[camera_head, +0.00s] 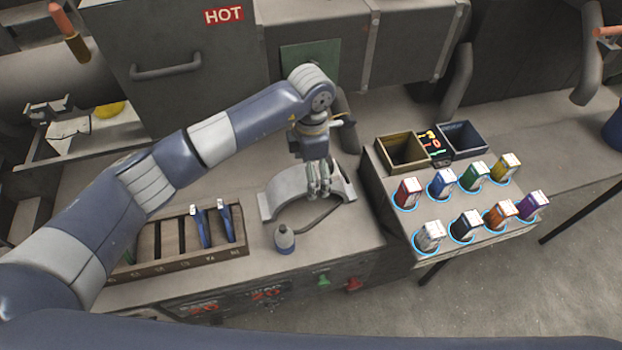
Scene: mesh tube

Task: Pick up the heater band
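The grey curved, arch-shaped piece, which looks like the heater band (285,195), rests on the bench near the middle of the head view. A dark cable runs beside it toward a grey rounded, plug-like piece (284,238). My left gripper (320,194) points down over the right part of the band, its fingers close together and overlapping it in the picture. I cannot tell whether the fingers touch or grip it. The gripper covers part of the band. My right gripper is not in view.
A slotted wooden rack (180,262) with blue-handled tools stands to the left. At the right, a side table (400,215) holds several coloured boxes in blue rings, with a brown bin (388,143) and dark bin (465,133) behind. A machine housing marked HOT (200,90) stands behind.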

